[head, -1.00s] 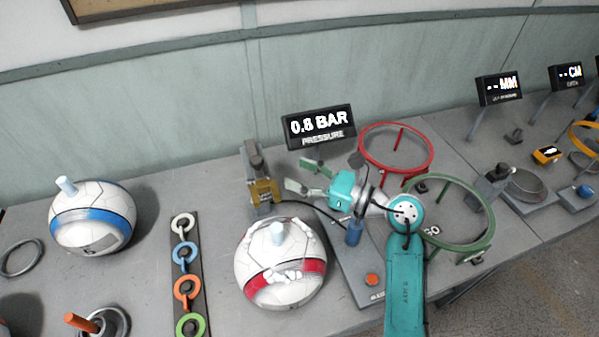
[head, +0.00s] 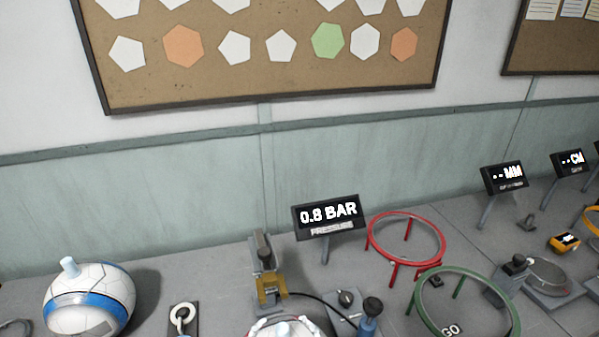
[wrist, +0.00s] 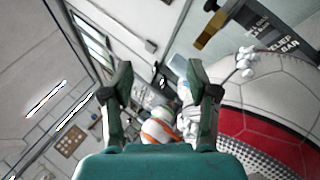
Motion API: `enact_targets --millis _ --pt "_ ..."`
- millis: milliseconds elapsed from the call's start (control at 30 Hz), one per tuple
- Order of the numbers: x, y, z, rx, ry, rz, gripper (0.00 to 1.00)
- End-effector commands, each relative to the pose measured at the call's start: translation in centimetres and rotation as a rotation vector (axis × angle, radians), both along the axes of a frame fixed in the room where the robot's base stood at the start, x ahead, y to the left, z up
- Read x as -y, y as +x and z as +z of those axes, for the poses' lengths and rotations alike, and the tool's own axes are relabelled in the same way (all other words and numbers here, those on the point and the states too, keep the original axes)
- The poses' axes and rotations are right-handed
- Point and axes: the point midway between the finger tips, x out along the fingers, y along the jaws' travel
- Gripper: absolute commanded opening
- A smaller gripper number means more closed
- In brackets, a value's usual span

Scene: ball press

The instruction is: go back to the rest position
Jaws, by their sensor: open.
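My gripper (wrist: 158,92) shows in the wrist view with its two fingers apart and nothing between them. The wrist view looks across the room, tilted, with a red and white ball (wrist: 270,125) close by on the right. My gripper and arm are out of the head view. In the head view the top of the red and white ball (head: 287,326) shows at the bottom edge, mostly cut off.
A blue and white ball (head: 90,300) stands at left. The pressure display (head: 328,217) reads 0.8 BAR. A brass-coloured clamp (head: 270,288), a red ring (head: 405,238) and a green ring (head: 465,300) stand on the grey bench. A pinboard (head: 265,95) hangs behind.

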Motion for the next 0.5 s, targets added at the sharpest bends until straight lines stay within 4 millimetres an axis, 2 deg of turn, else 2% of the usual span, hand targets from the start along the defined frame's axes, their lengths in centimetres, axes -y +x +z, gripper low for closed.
enact_targets --millis 33,100,500 --pt "0.6 -1.5 -0.5 -0.062 0.074 -0.002 0.59" --pt "1.6 -3.1 -0.8 -0.144 0.184 -0.007 0.59" --pt "7.7 -12.2 -3.8 -0.620 0.812 -0.066 0.59"
